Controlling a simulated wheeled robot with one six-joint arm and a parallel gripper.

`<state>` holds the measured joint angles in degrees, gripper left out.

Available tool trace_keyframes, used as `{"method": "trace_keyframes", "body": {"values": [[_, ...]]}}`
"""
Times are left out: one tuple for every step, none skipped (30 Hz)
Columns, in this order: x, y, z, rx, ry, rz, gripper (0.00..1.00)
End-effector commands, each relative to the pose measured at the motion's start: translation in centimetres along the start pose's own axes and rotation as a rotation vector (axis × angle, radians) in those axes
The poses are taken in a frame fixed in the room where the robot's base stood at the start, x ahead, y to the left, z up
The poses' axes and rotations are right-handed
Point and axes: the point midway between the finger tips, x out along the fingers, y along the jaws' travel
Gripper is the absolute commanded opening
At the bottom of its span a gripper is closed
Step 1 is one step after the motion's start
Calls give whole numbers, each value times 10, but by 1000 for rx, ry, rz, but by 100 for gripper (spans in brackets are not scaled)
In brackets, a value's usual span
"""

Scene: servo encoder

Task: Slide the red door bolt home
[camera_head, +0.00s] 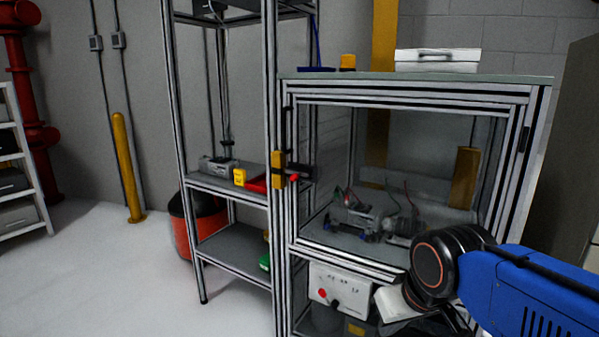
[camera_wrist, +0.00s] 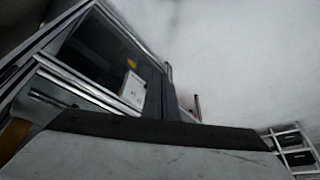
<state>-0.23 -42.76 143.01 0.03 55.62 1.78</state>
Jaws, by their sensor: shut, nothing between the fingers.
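The red door bolt (camera_head: 294,177) shows as a small red knob on a dark fitting, at the left edge of the framed enclosure. A yellow plate (camera_head: 278,170) is just left of it on the post. Whether the bolt's rod is engaged is too small to tell. The enclosure door (camera_head: 410,99) is a clear panel in an aluminium frame and looks closed. My gripper shows in the wrist view with its dark fingers (camera_wrist: 162,90) together and nothing between them. In the head view my arm is at the lower right, well apart from the bolt; the fingertips cannot be made out there.
An open shelf rack (camera_head: 230,250) stands left of the enclosure, holding a yellow item (camera_head: 239,177) and a red item (camera_head: 257,184). A white control box (camera_head: 338,285) sits below the door. An orange bin (camera_head: 205,220) is behind the rack. Floor at left is clear.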

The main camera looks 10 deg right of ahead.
Motion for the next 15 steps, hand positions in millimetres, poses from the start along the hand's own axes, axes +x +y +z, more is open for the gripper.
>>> {"method": "trace_keyframes", "body": {"values": [[-6,-1,-14,17,5,-2,0],[-9,-2,-23,30,7,-3,0],[-15,-2,-36,50,11,-4,0],[-19,-3,-46,65,15,-6,0],[-24,-4,-57,82,19,-8,0],[-29,-5,-72,104,23,-10,0],[-34,-6,-82,120,28,-12,0],[-38,-7,-94,137,32,-14,0],[-43,-8,-108,159,38,-16,0],[-46,-9,-119,176,41,-18,0],[-50,-10,-130,192,45,-21,0],[-55,-11,-144,214,49,-23,0],[-59,-12,-155,231,53,-26,0],[-61,-12,-165,247,56,-28,0],[-66,-14,-180,270,61,-31,0]]}}
